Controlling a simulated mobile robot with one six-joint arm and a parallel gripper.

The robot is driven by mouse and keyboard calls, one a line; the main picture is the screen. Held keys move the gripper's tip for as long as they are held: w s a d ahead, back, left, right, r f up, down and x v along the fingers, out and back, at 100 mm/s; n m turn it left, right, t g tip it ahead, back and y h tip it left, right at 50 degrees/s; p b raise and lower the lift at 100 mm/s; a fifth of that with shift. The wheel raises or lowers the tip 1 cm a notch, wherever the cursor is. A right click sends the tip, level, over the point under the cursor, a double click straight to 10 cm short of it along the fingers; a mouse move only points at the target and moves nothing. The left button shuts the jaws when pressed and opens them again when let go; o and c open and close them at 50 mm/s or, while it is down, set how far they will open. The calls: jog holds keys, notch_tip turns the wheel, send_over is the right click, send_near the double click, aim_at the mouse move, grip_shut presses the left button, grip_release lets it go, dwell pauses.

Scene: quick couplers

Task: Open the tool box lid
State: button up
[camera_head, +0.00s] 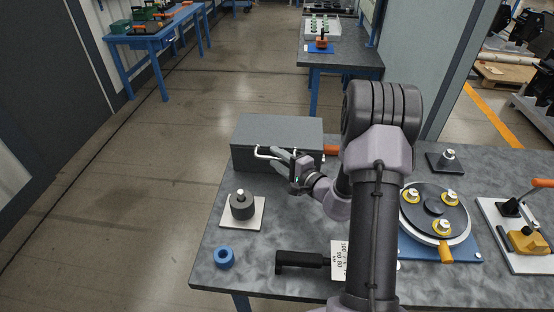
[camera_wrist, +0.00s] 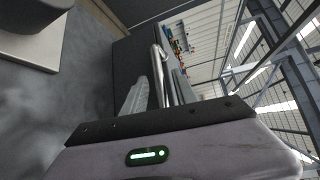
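The grey tool box (camera_head: 290,129) stands at the far left edge of the table with its lid down. A pale bar handle (camera_head: 262,150) runs along its front. In the wrist view the dark box front (camera_wrist: 128,55) and the handle (camera_wrist: 157,55) are close. My gripper (camera_head: 273,158) is at the handle, in front of the box. Its two grey fingers (camera_wrist: 156,88) are apart, one on each side of the bar; I see no clear contact. My gripper hides part of the handle and box front.
In front of the box are a dark knob on a pale plate (camera_head: 257,217), a blue ring (camera_head: 224,258) and a black tool (camera_head: 295,260). A round fixture on a blue base (camera_head: 415,251) stands right of my arm. The floor left of the table is clear.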

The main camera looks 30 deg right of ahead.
jog(key=shift+w, duration=0.15)
grip_shut()
dwell(1.4)
